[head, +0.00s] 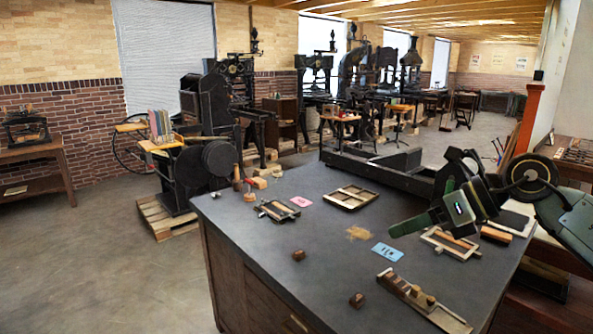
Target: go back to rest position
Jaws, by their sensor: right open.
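My right gripper (404,226) reaches in from the right on my dark green and black right arm. It is open with nothing visible between its fingers. It appears above the right part of the dark worktop, in front of the press bed, and points left and slightly down. It hides part of the worktop behind it. My left gripper and left arm are not in view.
A long black press bed (375,171) lies behind. The left floor is open.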

